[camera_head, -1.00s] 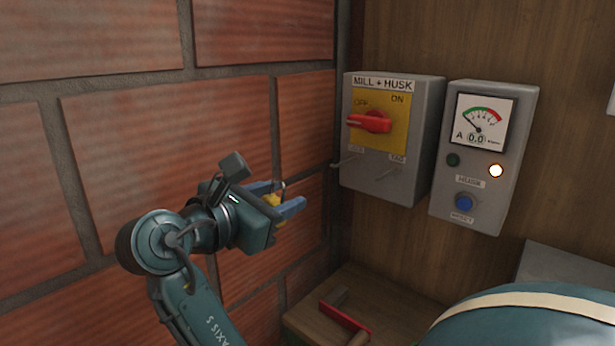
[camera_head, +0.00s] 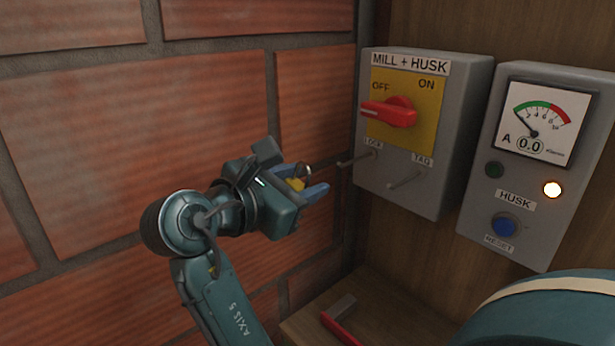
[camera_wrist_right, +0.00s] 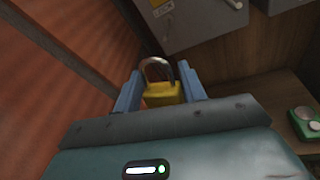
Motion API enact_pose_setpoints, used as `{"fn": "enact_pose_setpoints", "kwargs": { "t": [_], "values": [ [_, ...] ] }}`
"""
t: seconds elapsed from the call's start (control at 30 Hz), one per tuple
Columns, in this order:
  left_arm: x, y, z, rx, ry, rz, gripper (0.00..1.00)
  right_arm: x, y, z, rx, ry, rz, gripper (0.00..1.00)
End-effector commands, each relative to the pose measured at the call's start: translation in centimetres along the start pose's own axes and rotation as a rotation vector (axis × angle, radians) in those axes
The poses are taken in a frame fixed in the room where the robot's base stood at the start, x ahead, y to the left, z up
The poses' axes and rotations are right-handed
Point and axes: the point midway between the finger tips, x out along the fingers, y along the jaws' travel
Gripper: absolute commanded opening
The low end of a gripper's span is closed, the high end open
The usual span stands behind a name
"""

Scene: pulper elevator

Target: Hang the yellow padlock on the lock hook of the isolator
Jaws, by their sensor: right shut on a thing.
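The yellow padlock (camera_head: 297,184) is between the blue fingers of my right gripper (camera_head: 314,178), which is shut on its body. In the right wrist view the padlock (camera_wrist_right: 163,94) is upright with its shackle up, beyond the fingertips (camera_wrist_right: 160,72). The grey isolator box (camera_head: 385,195) is on the wood panel, its red handle (camera_head: 390,113) pointing left below OFF. The lock hook (camera_head: 357,159), a thin rod under the LOCK label, sticks out to the left. The padlock is left of and slightly below its tip, apparently apart. My left gripper is not in view.
A second rod, the tag hook (camera_head: 404,179), sits right of the lock hook. A grey meter box (camera_head: 530,165) is further right. The brick wall (camera_head: 130,130) is close on the left. A red-handled object (camera_head: 339,327) lies on the wooden shelf below. A green device (camera_wrist_right: 305,122) shows in the wrist view.

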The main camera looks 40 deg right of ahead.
Motion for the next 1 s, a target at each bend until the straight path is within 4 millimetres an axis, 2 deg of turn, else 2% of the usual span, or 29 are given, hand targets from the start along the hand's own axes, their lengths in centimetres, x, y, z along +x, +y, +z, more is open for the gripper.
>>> {"fn": "enact_pose_setpoints", "kwargs": {
  "t": [1.0],
  "values": [
    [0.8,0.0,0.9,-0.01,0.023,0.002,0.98,5.7,-0.9,0.6,0.001,-0.003,-0.001,0.16]
  ]
}}
